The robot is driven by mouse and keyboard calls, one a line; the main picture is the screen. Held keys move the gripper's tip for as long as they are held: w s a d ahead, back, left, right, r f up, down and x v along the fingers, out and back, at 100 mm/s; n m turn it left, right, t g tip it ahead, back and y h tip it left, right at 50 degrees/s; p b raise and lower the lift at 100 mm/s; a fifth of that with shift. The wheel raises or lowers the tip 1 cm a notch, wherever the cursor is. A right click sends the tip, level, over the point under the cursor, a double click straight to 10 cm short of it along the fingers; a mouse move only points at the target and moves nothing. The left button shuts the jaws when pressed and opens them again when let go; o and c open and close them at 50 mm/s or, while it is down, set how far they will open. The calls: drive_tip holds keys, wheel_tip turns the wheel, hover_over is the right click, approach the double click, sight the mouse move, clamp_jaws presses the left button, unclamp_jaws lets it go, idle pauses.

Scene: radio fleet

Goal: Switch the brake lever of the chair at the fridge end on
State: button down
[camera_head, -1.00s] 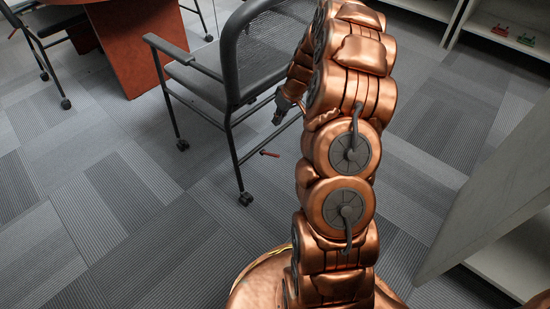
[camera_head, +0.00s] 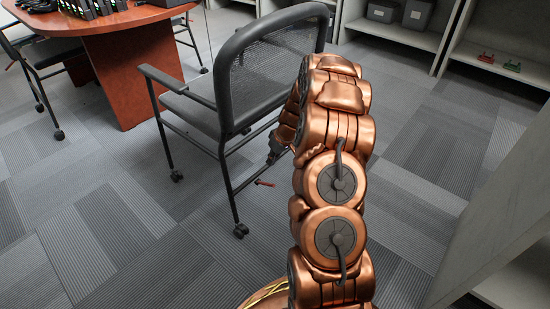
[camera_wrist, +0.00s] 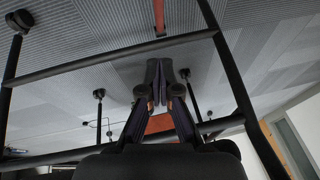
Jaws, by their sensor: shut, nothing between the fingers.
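A dark grey mesh-backed chair (camera_head: 228,68) stands on casters in the middle of the head view. Its small red brake lever (camera_head: 264,183) sticks out low at the near side of its frame. In the wrist view the red lever (camera_wrist: 159,15) shows at the top centre, beyond a dark frame bar (camera_wrist: 120,58). My gripper (camera_head: 273,156) is just above the lever in the head view, beside the chair frame and apart from the lever. In the wrist view my gripper (camera_wrist: 161,66) is shut and empty, its tips close to the bar. I cannot tell whether they touch it.
A reddish wooden table (camera_head: 135,45) with several dark devices stands behind, with another chair (camera_head: 35,70) at its left. Shelves (camera_head: 400,32) line the back, and a grey panel (camera_head: 500,200) stands close at right. Carpet at the left front is clear.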

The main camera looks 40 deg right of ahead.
drive_tip(key=b, duration=0.2)
hover_over(266, 184)
drive_tip(key=w+d, duration=0.1)
drive_tip(key=d, duration=0.1)
wheel_tip(266, 184, down, 5)
drive_tip(key=f, duration=0.1)
drive_tip(key=s+f, duration=0.1)
drive_tip(key=s+f+b, duration=0.1)
drive_tip(key=shift+a, duration=0.3)
drive_tip(key=shift+s+d+f, duration=0.1)
drive_tip(key=shift+s+f, duration=0.45)
drive_tip(key=shift+f, duration=0.15)
drive_tip(key=shift+s+d+f, duration=0.1)
drive_tip(key=shift+s+f, duration=0.4)
drive_tip(key=shift+f, duration=0.2)
drive_tip(key=f, duration=0.1)
drive_tip(key=s+f, duration=0.1)
drive_tip(key=f, duration=0.1)
drive_tip(key=shift+d+f, duration=0.15)
drive_tip(key=shift+f, duration=0.1)
drive_tip(key=shift+w+r, duration=0.1)
drive_tip(key=shift+r, duration=0.7)
